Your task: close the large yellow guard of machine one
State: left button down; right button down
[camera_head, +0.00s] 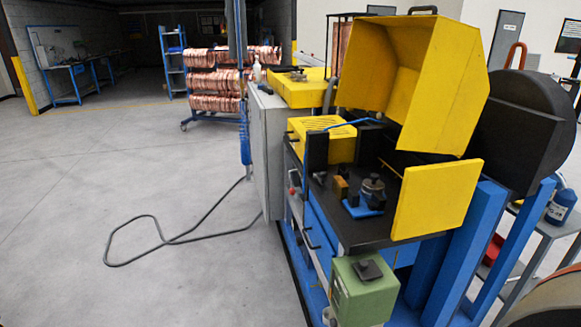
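The large yellow guard (446,92) of the machine is a boxy hood at the upper right. It is raised and tilted up, its hollow inside facing left, with a dark handle at its top edge. Below it the black machine bed (345,215) with its tooling (372,192) is exposed. A smaller flat yellow panel (437,198) stands upright at the front right of the bed. Neither of my grippers shows in the head view.
A green box (362,294) sticks out at the machine's front. A grey cabinet (266,150) stands at its left. A black cable (165,240) loops on the floor. A rack of copper tubes (215,82) stands behind.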

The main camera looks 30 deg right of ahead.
aim_at(427, 74)
jog(key=k+l, duration=0.1)
jog(key=l, duration=0.3)
jog(key=l+u, duration=0.1)
jog(key=l, duration=0.35)
jog(key=k+l, duration=0.15)
jog(key=l, duration=0.25)
jog(key=k+l, duration=0.1)
jog(key=l, duration=0.3)
jog(key=k+l+u, duration=0.1)
jog(key=l, duration=0.35)
jog(key=k+l, duration=0.1)
jog(key=l, duration=0.3)
jog(key=k+l+u, duration=0.1)
jog(key=l, duration=0.4)
jog(key=l+u, duration=0.1)
jog(key=l, duration=0.4)
jog(key=i+l+u, duration=0.15)
jog(key=l, duration=1.15)
jog(key=k+j, duration=0.15)
jog(key=j, duration=0.25)
jog(key=k+j, duration=0.2)
jog(key=j, duration=0.2)
